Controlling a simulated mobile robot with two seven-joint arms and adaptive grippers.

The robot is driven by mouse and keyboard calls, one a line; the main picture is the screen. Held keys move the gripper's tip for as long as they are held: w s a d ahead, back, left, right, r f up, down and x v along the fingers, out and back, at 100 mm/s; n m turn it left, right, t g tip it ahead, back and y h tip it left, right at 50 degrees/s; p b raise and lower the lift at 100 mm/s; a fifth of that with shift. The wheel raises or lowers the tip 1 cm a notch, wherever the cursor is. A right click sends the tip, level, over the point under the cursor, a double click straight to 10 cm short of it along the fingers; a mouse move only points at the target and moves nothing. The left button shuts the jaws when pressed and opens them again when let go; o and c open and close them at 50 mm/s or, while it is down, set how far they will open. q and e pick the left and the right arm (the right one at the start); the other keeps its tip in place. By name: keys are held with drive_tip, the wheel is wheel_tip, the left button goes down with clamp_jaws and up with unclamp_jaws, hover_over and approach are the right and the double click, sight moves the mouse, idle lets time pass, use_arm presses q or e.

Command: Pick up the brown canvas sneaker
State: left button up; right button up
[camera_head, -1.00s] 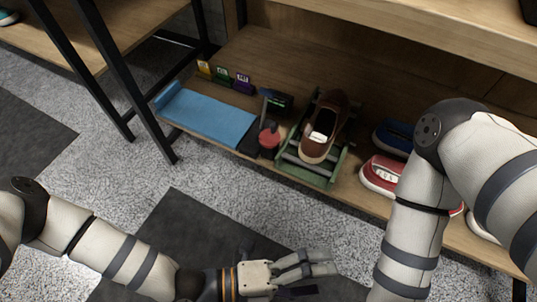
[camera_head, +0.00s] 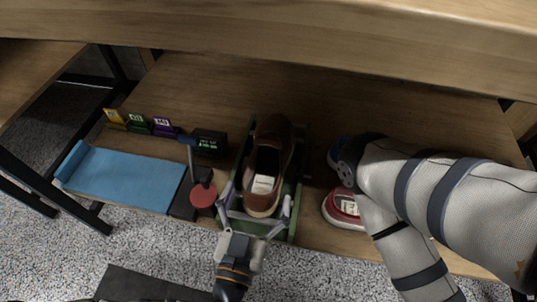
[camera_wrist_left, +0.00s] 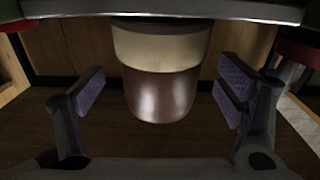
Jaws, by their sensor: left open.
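The brown canvas sneaker (camera_head: 266,165) sits in the green rack (camera_head: 296,205) on the shelf, its cream-soled end towards me and a white label on it. My left gripper (camera_head: 255,205) is open at the near end of the sneaker, with one finger on each side. In the left wrist view the sneaker's brown and cream end (camera_wrist_left: 160,80) stands between the two open fingers (camera_wrist_left: 160,98), with a gap on both sides. My right arm (camera_head: 400,220) crosses the right of the head view; its gripper does not show.
A blue mat (camera_head: 130,180), a red round-headed tool (camera_head: 203,194) and a dark box with a green display (camera_head: 210,143) lie left of the rack. A red sneaker (camera_head: 343,209) and a blue shoe (camera_head: 335,152) are at right. The upper shelf (camera_head: 300,40) overhangs.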

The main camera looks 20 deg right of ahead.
sight(263, 185)
use_arm(q)
drive_tip(key=x, duration=0.1)
drive_tip(key=b+x, duration=0.1)
drive_tip(key=x, duration=0.3)
drive_tip(key=shift+f, duration=0.25)
drive_tip(key=shift+r, duration=0.1)
drive_tip(key=c, duration=1.8)
drive_tip(key=shift+w+r, duration=0.1)
drive_tip(key=shift+c, duration=1.3)
